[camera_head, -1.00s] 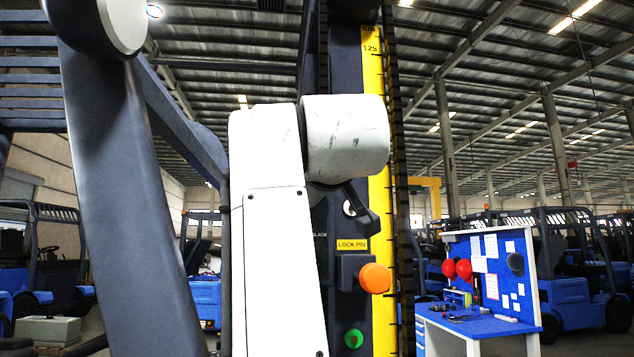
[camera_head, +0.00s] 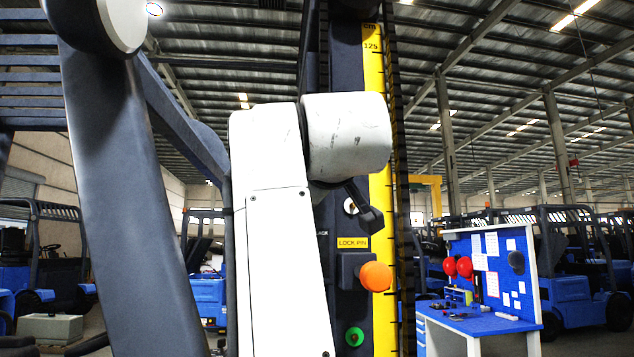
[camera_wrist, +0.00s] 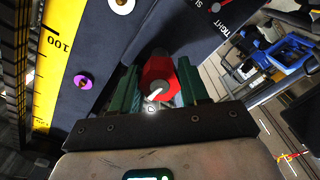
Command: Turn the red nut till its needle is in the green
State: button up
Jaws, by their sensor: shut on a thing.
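The red nut (camera_wrist: 160,82) shows in the wrist view between the two green fingers of my gripper (camera_wrist: 158,90). The gripper is shut on it, with a finger on either side. A light mark shows on the nut's face. A dark plate behind the nut bears part of a gauge (camera_wrist: 218,8) with the word TIGHT and the start of another word. Much of the gauge is cut off at the top edge, so I cannot tell where the needle stands against the green. In the head view my arm hides the nut and its gauge.
A yellow scale (camera_head: 375,80) runs up the dark mast. Beside it are a lock pin with an orange knob (camera_head: 376,276) and a green knob (camera_head: 354,336). A purple knob (camera_wrist: 84,82) is left of the nut. A blue workbench (camera_head: 480,322) stands at the right.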

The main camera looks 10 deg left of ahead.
jog(key=n+p, duration=0.1)
jog(key=n, duration=0.2)
jog(key=shift+r, duration=0.1)
jog(key=n+p, duration=0.1)
jog(key=n, duration=0.3)
jog(key=shift+p, duration=0.35)
jog(key=n+p, duration=0.1)
jog(key=n, duration=0.3)
jog(key=shift+p, duration=0.35)
jog(key=shift+a+f+n+p, duration=0.1)
jog(key=shift+f+n+p, duration=0.2)
jog(key=shift+n, duration=0.6)
jog(key=shift+f, duration=0.1)
jog(key=o, duration=1)
jog(key=shift+a, duration=0.1)
jog(key=shift+o, duration=0.3)
jog(key=shift+r, duration=0.2)
jog(key=b+v, duration=0.4)
jog(key=v, duration=0.7)
